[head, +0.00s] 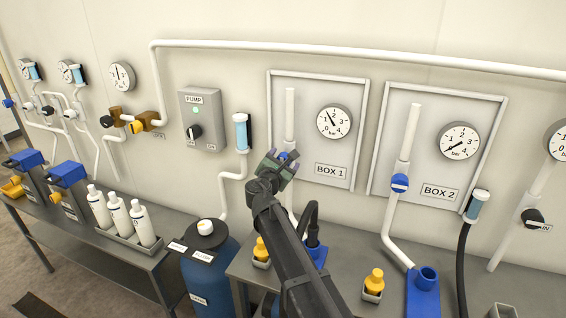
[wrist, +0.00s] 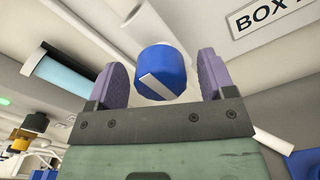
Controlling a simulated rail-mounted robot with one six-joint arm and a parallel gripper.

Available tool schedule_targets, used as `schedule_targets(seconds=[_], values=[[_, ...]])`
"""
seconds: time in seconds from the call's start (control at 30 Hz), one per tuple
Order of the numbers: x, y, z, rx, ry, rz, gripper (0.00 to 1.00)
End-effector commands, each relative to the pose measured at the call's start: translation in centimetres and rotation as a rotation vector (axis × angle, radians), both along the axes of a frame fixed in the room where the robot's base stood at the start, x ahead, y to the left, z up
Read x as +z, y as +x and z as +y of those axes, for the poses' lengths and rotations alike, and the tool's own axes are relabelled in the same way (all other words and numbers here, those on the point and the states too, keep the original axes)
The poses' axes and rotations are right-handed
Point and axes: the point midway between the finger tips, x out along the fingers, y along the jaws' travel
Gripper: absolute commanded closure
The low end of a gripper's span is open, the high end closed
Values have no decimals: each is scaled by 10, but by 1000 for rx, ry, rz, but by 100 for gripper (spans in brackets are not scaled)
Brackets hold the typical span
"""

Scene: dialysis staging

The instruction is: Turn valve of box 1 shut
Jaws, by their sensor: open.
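The valve of box 1 is a round blue knob with a white stripe. It shows in the wrist view (wrist: 163,74) between my two purple finger pads, with a gap on each side. The stripe lies slanted in that view. My gripper (wrist: 163,80) is open around the knob. In the head view my gripper (head: 280,160) is at the box 1 pipe, and only a little blue of the knob (head: 284,155) shows past the fingers. The BOX 1 panel (head: 350,120) has a gauge (head: 334,122) at its upper right.
The BOX 2 panel (head: 470,120) with its own blue valve (head: 400,183) is to the right. Below, a yellow-capped bottle (head: 374,281) and a blue connector (head: 424,290) stand on the bench. A light-blue cylinder (head: 240,132) is left of my gripper.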

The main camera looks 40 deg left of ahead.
Motion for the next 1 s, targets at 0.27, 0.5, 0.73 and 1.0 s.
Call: schedule_targets(seconds=[0.27, 0.5, 0.73, 1.0], values=[[0, 1, 0, 0, 0, 0, 32], [0, 1, 0, 0, 0, 0, 68], [0, 0, 0, 0, 10, 3, 73], [0, 1, 0, -1, 94, 31, 73]])
